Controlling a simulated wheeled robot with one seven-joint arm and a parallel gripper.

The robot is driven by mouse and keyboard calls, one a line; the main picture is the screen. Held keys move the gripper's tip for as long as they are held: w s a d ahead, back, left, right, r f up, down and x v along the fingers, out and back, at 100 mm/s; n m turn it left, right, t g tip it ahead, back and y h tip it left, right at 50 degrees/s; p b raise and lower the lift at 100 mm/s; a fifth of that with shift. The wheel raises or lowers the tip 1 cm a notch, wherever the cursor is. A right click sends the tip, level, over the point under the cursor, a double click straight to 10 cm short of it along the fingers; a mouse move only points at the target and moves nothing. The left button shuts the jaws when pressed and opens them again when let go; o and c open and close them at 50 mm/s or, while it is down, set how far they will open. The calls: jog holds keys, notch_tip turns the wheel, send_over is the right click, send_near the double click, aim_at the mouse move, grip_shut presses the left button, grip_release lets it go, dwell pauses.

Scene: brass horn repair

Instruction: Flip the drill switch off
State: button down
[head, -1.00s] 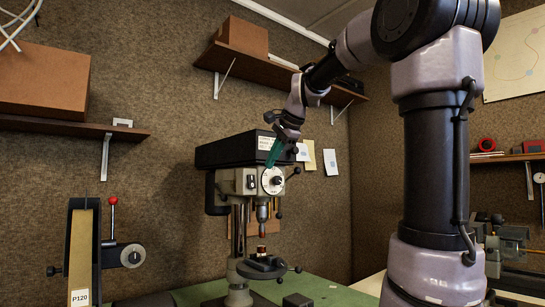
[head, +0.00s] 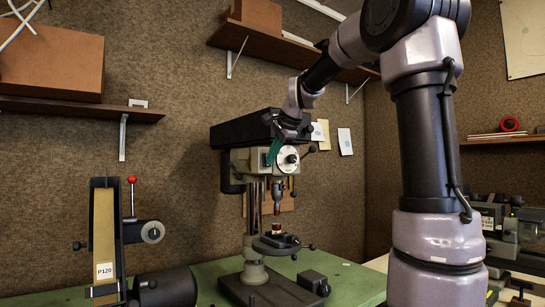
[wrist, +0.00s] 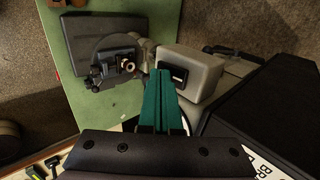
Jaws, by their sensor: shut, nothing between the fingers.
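The drill press (head: 238,161) stands on the green bench top, with a black upper housing, grey head and round dial (head: 287,161). My gripper (head: 270,162) has teal fingers pressed together with nothing between them, at the front of the drill head just left of the dial. In the wrist view the shut fingertips (wrist: 159,72) are beside a small black rectangular switch plate (wrist: 178,74) on the grey drill head (wrist: 198,80). The fingers partly cover the plate's left side. I cannot tell whether they touch it or which way the switch is set.
A belt sander (head: 104,225) marked P120 stands at the left, with a red-knobbed lever (head: 131,181). The drill's round work table (head: 276,245) is below the chuck. A shelf (head: 290,64) hangs above the drill. Another machine (head: 500,228) is at the right.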

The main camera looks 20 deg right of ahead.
jog(key=shift+w+f, duration=0.15)
jog(key=shift+w, duration=0.05)
jog(key=shift+a+r, duration=0.1)
jog(key=shift+r, duration=0.8)
